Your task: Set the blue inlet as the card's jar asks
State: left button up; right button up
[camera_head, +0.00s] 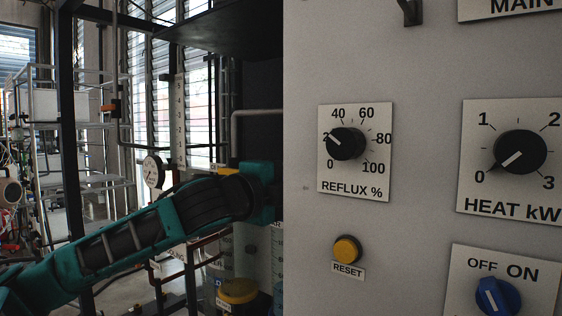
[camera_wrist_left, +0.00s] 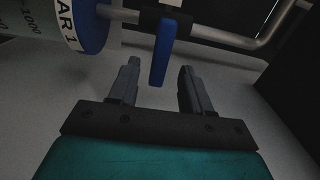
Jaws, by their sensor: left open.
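The blue inlet's lever (camera_wrist_left: 163,50) hangs from a pipe fitting in the left wrist view, its handle roughly vertical in the picture. My left gripper (camera_wrist_left: 158,72) is open, with one finger on each side of the lever's lower end; I cannot tell whether either touches it. A jar (camera_wrist_left: 45,22) with a blue end and a label reading "AR 1", partly cut off, is at the upper left. In the head view my left arm reaches in from the left, and its fingers and the lever are hidden. I cannot make out a card. My right gripper is not in view.
A grey panel (camera_head: 420,55) fills the head view's right half, with a reflux knob (camera_head: 345,143), a heat knob (camera_head: 519,151), a yellow reset button (camera_head: 347,249) and a blue off/on switch (camera_head: 497,296). A yellow-topped vessel (camera_head: 238,291) and a round gauge (camera_head: 153,171) are near my arm.

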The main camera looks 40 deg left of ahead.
pick_arm(q)
jog(key=s+b, duration=0.2)
jog(key=s, duration=0.4)
jog(key=shift+s+d+b, duration=0.15)
jog(key=shift+d+b, duration=0.15)
jog(key=shift+d, duration=0.05)
